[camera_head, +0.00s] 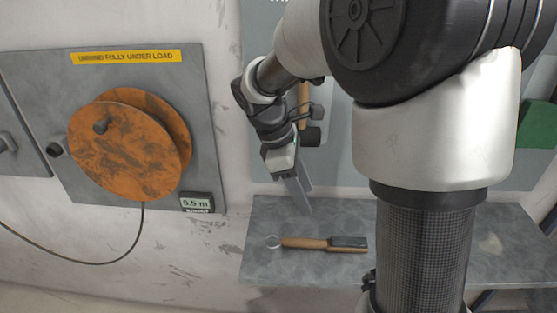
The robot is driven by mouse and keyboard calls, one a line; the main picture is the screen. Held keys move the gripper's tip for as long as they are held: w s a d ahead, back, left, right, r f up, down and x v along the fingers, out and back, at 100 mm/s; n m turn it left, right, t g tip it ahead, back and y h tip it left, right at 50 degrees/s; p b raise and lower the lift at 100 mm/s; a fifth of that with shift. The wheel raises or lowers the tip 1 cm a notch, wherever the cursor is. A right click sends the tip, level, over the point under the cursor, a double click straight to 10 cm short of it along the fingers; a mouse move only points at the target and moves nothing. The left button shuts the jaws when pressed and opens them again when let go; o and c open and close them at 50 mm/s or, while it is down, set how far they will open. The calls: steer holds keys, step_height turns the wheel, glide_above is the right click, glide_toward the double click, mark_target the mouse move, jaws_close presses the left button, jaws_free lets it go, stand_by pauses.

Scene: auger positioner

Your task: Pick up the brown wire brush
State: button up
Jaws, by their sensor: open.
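The brown wire brush (305,243) lies flat on a grey shelf (265,215). Its wooden handle points left and has a metal ring at its end; its dark block is at the right. My gripper (305,210) hangs above the shelf, pointing down, a short way above and behind the brush in the picture. It is open and nothing shows between its fingers. The fingers are seen nearly edge-on, so the gap between them is hard to see.
An orange cable reel (125,145) on a grey wall panel stands at the left, with a yellow label (127,57) above and a small display (197,203) reading 0.5 m. A wooden-handled tool (303,100) hangs behind my arm. A green object (538,126) is at the right.

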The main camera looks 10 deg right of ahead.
steer(key=f, duration=0.1)
steer(key=b, duration=0.2)
glide_toward(329, 243)
steer(key=shift+s+d+f, duration=0.1)
steer(key=shift+f, duration=0.5)
steer(key=shift+s+d+f, duration=0.1)
steer(key=shift+s+f, duration=0.05)
steer(key=shift+f, duration=0.5)
steer(key=shift+d+x, duration=0.1)
steer(key=shift+x, duration=1.3)
steer(key=shift+d+x, duration=0.15)
steer(key=shift+x, duration=1.2)
steer(key=shift+w+r, duration=0.1)
